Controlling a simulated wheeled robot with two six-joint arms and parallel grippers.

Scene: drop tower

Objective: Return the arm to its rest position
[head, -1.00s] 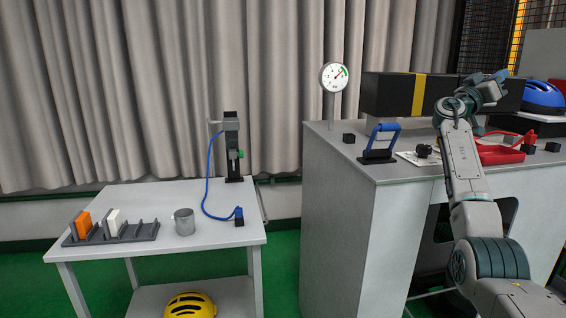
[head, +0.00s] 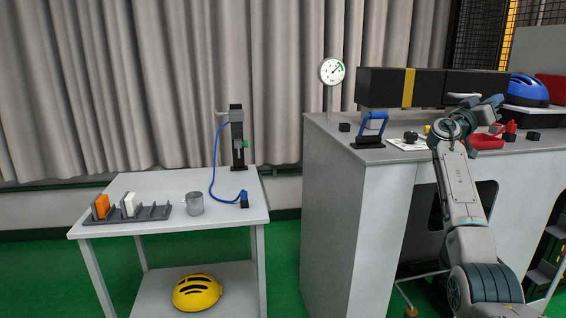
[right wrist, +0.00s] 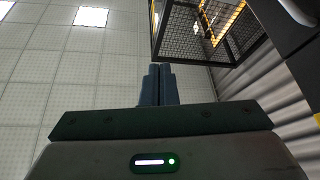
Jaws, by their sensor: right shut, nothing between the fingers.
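My right arm rises at the right of the head view. Its gripper (head: 492,103) is up in front of the long black box and above the grey cabinet top. In the right wrist view the two blue-grey fingers (right wrist: 158,86) are together with nothing between them, and they point toward the ceiling and the mesh cage. My left gripper is not in view.
The grey cabinet (head: 340,200) carries a dial gauge (head: 332,72), a blue-handled lever (head: 371,130), a black box with a yellow band (head: 385,88), a red tray (head: 484,142) and a blue helmet (head: 527,90). A white table (head: 225,225) stands left, with a yellow helmet (head: 197,292) below.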

